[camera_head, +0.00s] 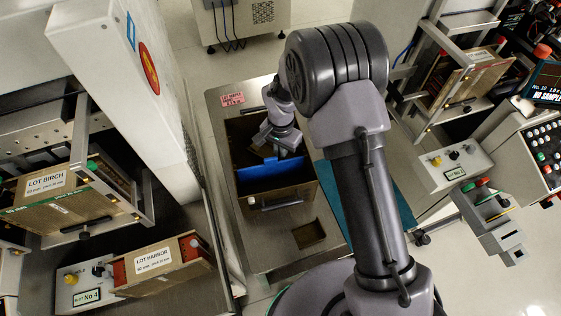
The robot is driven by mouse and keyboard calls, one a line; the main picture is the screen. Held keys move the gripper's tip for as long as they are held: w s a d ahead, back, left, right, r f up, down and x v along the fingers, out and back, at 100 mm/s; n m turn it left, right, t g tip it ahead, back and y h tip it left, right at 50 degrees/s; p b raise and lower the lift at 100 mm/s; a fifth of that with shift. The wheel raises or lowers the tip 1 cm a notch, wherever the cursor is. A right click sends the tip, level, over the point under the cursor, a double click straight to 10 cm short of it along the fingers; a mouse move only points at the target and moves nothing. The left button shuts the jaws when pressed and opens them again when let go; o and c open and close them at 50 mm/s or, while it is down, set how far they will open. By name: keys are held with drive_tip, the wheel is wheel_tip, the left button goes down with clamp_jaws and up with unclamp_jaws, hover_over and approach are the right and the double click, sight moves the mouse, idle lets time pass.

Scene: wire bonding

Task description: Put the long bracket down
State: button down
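My gripper (276,148) points down into an open dark box (252,194) on the metal table. My wrist and arm hide much of it, and its fingers are too small and dark to tell open from shut. I cannot make out the long bracket; a dark brownish shape lies under the gripper, but I cannot tell what it is. A blue panel (276,175) stands across the box in front of the gripper.
The metal table (262,250) has bare room in front of the box, around a small recess (309,234). A red-lettered label (232,99) lies behind the box. A teal mat (338,205) lies right, partly behind my arm. A carton marked LOT HARBOR (165,278) stands left.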

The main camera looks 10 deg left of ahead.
wheel_tip(320, 180, down, 3)
drive_tip(key=shift+f+b, duration=0.15)
drive_tip(key=shift+b, duration=0.35)
drive_tip(key=shift+r, duration=0.2)
drive_tip(key=c, duration=2)
unclamp_jaws()
drive_tip(key=shift+f, duration=0.25)
drive_tip(key=o, duration=0.4)
